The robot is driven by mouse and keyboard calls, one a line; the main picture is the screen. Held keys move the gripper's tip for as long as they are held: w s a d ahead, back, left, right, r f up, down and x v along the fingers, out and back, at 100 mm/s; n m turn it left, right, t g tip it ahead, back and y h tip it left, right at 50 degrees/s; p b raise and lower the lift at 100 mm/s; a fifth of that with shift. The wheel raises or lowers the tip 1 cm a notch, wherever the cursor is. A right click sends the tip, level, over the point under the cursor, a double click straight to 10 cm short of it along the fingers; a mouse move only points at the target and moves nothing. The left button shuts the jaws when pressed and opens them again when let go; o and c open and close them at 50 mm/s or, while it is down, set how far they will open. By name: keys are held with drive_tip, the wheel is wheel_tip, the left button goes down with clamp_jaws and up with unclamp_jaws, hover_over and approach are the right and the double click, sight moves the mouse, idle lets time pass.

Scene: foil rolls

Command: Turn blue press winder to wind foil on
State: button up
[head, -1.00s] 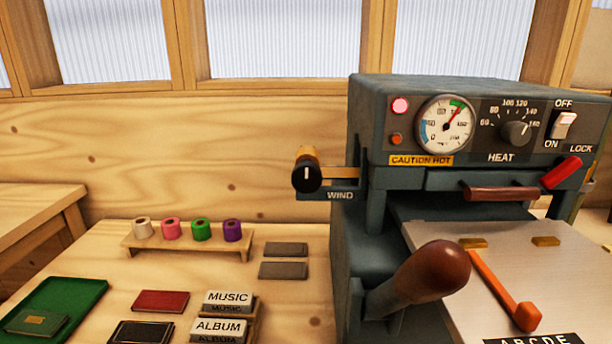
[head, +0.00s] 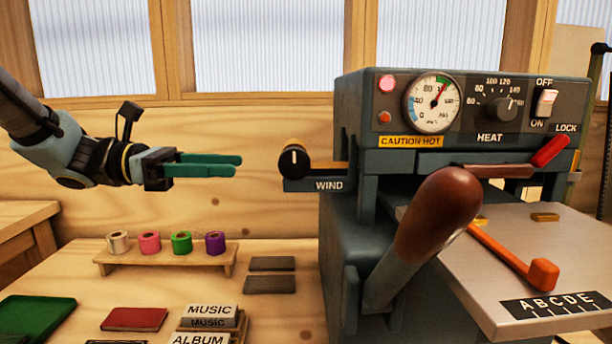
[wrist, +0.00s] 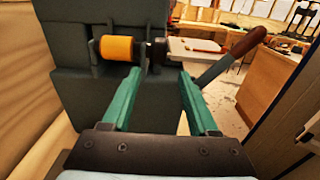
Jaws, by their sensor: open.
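The blue-grey press (head: 345,230) stands right of centre in the head view. Its winder, a black knob (head: 294,161) with a white pointer mark pointing up, sits on its left side above the WIND label (head: 329,185). My gripper (head: 238,165) has green fingers, is open and empty, and points right at the knob with a gap between them. In the wrist view, my open fingers (wrist: 158,80) reach toward the press side (wrist: 80,95). An orange-gold foil roll (wrist: 117,48) and the dark knob (wrist: 157,50) lie beyond the fingertips, the knob between them in the picture.
A brown-knobbed lever (head: 440,215) rises at the press front. A small rack (head: 165,262) of coloured foil rolls stands below my arm. MUSIC and ALBUM type blocks (head: 209,318) and a red booklet (head: 134,319) lie on the bench. Space around my gripper is clear.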

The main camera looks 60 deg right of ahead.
sight(294, 179)
drive_tip(key=shift+g, duration=0.3)
drive_tip(key=x, duration=0.3)
drive_tip(key=p+x, duration=0.1)
drive_tip(key=x, duration=0.7)
drive_tip(key=shift+s+d+r+p, duration=0.15)
drive_tip(key=shift+d+r+p, duration=0.05)
drive_tip(key=shift+r+p, duration=0.15)
clamp_jaws()
